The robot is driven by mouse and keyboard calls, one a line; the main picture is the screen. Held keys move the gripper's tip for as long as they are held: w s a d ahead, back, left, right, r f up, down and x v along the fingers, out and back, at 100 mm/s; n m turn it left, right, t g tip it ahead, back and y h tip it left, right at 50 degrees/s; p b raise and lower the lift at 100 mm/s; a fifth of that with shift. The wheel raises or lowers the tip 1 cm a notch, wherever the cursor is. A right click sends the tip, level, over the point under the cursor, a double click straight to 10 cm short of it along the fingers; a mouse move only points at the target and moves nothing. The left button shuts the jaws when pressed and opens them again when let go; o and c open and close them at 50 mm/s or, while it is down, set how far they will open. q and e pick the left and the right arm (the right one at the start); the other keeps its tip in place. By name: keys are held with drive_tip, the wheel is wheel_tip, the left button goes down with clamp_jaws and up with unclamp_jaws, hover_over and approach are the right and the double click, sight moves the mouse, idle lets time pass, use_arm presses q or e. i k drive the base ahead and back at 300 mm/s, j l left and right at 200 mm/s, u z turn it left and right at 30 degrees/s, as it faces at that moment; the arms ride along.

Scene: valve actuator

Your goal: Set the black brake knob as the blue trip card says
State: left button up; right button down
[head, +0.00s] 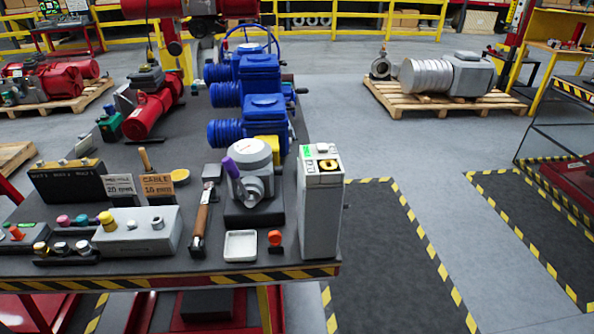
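A tall grey box (319,215) stands at the right front corner of the dark bench. Its top face has a small green label (308,150) and a yellow plate with a dark round part (327,166), which may be the black brake knob. Its setting is too small to read. I cannot make out a blue trip card. Signs on the bench include a grey one reading 20 mm (120,187) and an orange-brown one reading CABLE 16 mm (157,188). Neither of my grippers is in view.
Blue actuators (255,90) stand behind.

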sight(277, 171)
drive_tip(key=i+l+u, duration=0.15)
drive_tip(key=l, duration=0.25)
drive_tip(key=i+l+u, duration=0.1)
drive_tip(key=i+l, duration=0.15)
drive_tip(key=l, duration=0.15)
drive_tip(key=i+l+u, duration=0.15)
drive_tip(key=l, duration=0.3)
drive_tip(key=i+l+u, duration=0.15)
drive_tip(key=l, duration=0.25)
drive_tip(key=i+l+u, duration=0.15)
drive_tip(key=l, duration=0.35)
drive_tip(key=i+l+u, duration=0.1)
drive_tip(key=l, duration=0.35)
drive_tip(key=l+u, duration=0.15)
drive_tip(key=l, duration=0.35)
drive_tip(key=k+l, duration=0.25)
drive_tip(key=k, duration=0.2)
drive_tip(key=k+l+u, duration=0.15)
drive_tip(key=k, duration=0.25)
drive_tip(key=l, duration=0.1)
